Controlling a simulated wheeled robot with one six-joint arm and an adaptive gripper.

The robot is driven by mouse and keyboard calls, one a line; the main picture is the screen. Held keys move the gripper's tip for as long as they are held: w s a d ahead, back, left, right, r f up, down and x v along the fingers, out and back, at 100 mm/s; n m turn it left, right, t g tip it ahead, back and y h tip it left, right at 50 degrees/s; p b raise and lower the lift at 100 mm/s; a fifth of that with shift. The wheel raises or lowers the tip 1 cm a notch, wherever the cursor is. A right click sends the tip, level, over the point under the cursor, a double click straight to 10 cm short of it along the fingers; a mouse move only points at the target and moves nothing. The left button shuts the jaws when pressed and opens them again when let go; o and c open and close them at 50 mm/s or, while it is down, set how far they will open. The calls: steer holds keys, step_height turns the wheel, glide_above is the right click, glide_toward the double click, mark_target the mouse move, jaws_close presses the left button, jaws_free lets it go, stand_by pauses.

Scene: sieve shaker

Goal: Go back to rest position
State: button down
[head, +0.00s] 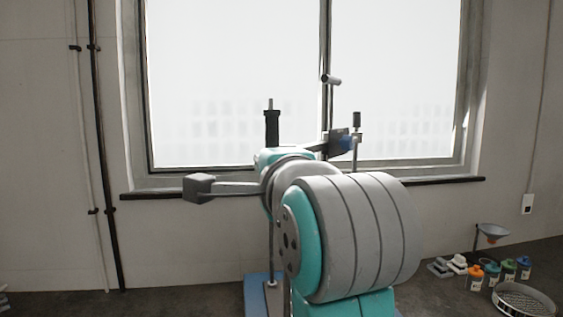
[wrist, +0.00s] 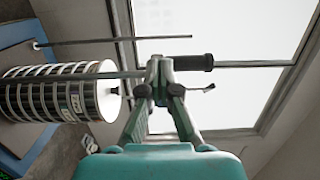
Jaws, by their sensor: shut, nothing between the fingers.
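In the wrist view my gripper (wrist: 160,75) is shut and empty. Its fingertips overlap the line of a grey rod with a black grip (wrist: 195,63); I cannot tell whether they touch it. The stack of sieves (wrist: 28,97) with a white lid (wrist: 107,91) is at the left, on the blue base of the sieve shaker (wrist: 12,142). In the head view the black grip (head: 271,128) stands upright behind my arm, and part of the blue base (head: 256,292) shows below. My arm hides the sieve stack and most of the shaker there.
A second thin rod (wrist: 110,40) runs past the stack in the wrist view. In the head view a loose sieve (head: 524,300), several small bottles (head: 492,277) and a funnel (head: 492,232) are at the lower right. A large window (head: 235,70) is behind.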

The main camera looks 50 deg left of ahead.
steer(key=shift+s+a, duration=0.1)
steer(key=shift+s, duration=2.35)
